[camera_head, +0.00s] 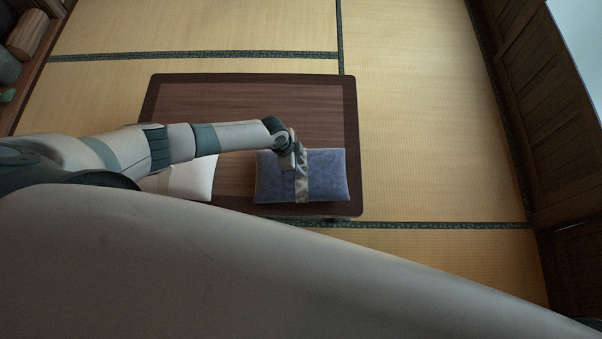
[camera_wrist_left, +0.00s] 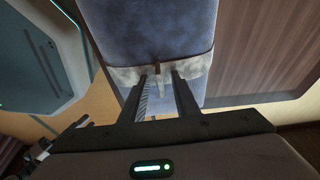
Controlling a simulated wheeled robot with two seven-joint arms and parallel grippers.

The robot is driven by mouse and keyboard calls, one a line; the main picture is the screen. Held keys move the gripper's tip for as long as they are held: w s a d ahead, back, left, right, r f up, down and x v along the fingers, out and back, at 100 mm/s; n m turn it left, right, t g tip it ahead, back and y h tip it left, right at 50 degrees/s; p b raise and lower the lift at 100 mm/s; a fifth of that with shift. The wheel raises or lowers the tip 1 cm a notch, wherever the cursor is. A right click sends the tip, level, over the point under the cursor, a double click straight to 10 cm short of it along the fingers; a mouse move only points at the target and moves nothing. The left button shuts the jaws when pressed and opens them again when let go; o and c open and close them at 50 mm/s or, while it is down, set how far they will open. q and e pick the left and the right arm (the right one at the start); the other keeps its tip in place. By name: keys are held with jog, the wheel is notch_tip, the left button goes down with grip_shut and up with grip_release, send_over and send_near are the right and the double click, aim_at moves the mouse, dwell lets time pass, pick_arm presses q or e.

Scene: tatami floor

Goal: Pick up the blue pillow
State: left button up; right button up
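The blue pillow (camera_head: 328,177) lies on the right front part of the low wooden table, with a pale patterned band around its middle. My left gripper (camera_head: 300,165) is over the pillow at this band. In the left wrist view the blue pillow (camera_wrist_left: 160,30) fills the upper middle. The two fingers of my left gripper (camera_wrist_left: 160,74) stand apart, pointing at the band (camera_wrist_left: 192,77), with a small brown tie of the band between their tips. Whether the fingertips touch the band is hard to tell. My right gripper is not in view.
The low dark table (camera_head: 215,92) stands on tatami. A white pillow (camera_head: 196,180) lies on its left part, partly hidden by my left arm. Shelves with objects (camera_head: 28,35) are at the upper left, and a wooden wall (camera_head: 535,110) is at the right. The table's back part is clear.

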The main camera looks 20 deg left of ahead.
pick_arm(q)
grip_shut()
jog(key=shift+w, duration=0.1)
dwell(1.3)
